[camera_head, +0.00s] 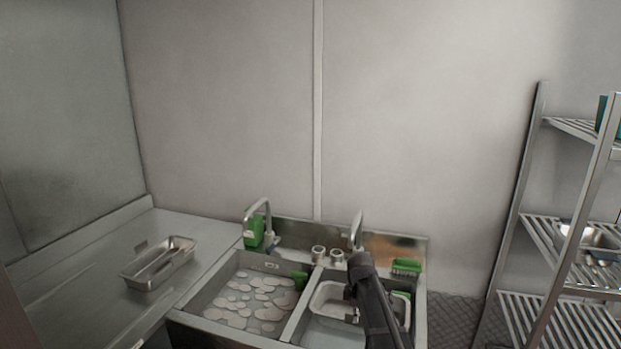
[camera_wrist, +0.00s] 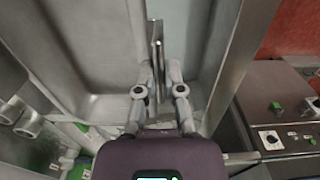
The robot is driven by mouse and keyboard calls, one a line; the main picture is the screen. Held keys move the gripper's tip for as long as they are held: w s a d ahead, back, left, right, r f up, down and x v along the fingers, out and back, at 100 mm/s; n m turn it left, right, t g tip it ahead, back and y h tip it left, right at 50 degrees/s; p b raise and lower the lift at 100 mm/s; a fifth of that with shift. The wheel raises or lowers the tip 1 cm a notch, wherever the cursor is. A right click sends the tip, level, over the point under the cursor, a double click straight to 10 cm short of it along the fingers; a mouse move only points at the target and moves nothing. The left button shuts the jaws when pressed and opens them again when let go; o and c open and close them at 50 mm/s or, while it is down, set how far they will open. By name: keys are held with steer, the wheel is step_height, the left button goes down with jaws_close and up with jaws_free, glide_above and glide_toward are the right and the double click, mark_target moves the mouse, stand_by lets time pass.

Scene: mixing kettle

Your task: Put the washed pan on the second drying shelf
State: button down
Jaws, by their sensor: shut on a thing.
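A metal pan (camera_head: 328,297) is in the right sink basin in the head view, partly hidden behind my arm. My gripper (camera_head: 351,292) is over that basin. In the wrist view my gripper (camera_wrist: 160,82) is shut on a thin upright metal edge of the pan (camera_wrist: 157,42). Whether the pan touches the basin floor I cannot tell. The drying rack stands at the right; its middle shelf (camera_head: 541,238) holds metal dishes (camera_head: 590,240) toward the right, and the near post covers part of it.
Another metal pan (camera_head: 150,275) sits on the left counter (camera_head: 85,285). The left basin (camera_head: 232,272) holds foamy water. Two taps (camera_head: 268,232) and a green brush (camera_head: 407,266) stand along the sink's back edge. A lower shelf (camera_head: 530,318) looks bare.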

mark_target(355, 326)
steer(key=shift+r+p, duration=4.65)
steer(key=shift+r, duration=0.5)
step_height(355, 326, down, 14)
steer(key=b, duration=1.4)
steer(key=shift+f, duration=0.2)
steer(key=shift+r, duration=0.1)
step_height(355, 326, up, 14)
steer(key=p, duration=1.4)
step_height(355, 326, down, 14)
steer(key=b, duration=1.4)
